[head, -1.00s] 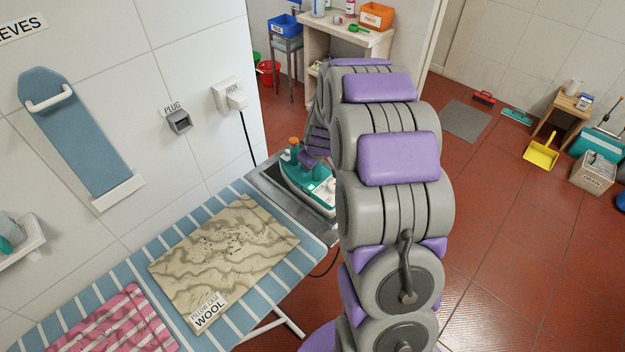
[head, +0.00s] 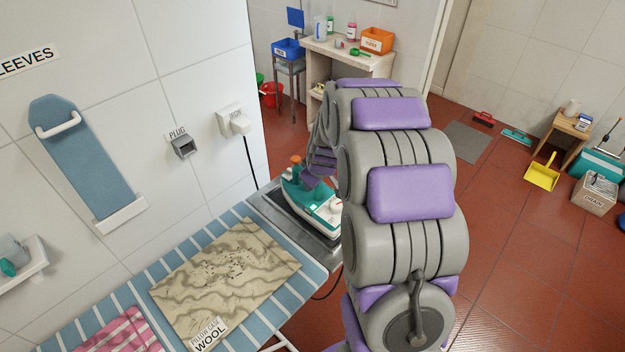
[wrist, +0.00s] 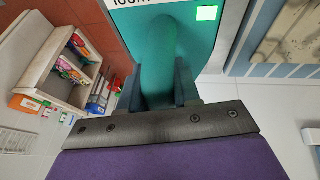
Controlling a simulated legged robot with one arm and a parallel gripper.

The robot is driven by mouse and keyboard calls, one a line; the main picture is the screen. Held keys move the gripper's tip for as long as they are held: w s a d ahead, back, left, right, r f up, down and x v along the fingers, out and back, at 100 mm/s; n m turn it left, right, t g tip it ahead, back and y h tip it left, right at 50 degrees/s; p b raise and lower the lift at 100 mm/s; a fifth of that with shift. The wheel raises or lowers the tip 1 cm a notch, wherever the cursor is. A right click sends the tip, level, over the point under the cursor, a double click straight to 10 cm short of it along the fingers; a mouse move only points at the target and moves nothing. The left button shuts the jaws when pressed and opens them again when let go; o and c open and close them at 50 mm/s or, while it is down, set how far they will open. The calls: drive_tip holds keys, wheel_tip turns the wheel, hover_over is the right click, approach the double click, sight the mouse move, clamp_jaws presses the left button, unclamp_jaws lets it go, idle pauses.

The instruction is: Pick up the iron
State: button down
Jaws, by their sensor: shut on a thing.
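The iron (head: 322,208) is teal and white, at the far right end of the ironing board in the head view, partly hidden by my arm. It appears at or just above the grey metal rest (head: 285,222); I cannot tell if it still touches. In the wrist view the iron's teal handle (wrist: 159,50) lies between my two dark fingers. My gripper (wrist: 160,92) is shut on that handle. In the head view the gripper is mostly hidden behind the arm and the iron.
The striped ironing board (head: 285,308) holds a wool pillowcase (head: 228,270) and a pink striped cloth (head: 120,332). A wall socket labelled iron (head: 236,123) has a black cord hanging down. A shelf unit (head: 350,62) stands behind. Red floor at the right is largely open.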

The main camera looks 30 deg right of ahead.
drive_tip(key=s+a+r+p, duration=0.1)
drive_tip(key=s+a, duration=0.2)
drive_tip(key=s, duration=0.3)
drive_tip(key=s+a+p, duration=0.1)
drive_tip(key=s+a, duration=0.2)
drive_tip(key=s, duration=0.4)
drive_tip(key=shift+s+r, duration=0.2)
drive_tip(key=shift+r, duration=0.15)
drive_tip(key=shift+a, duration=0.1)
drive_tip(key=c, duration=1.4)
unclamp_jaws()
clamp_jaws()
drive_tip(key=shift+w, duration=0.15)
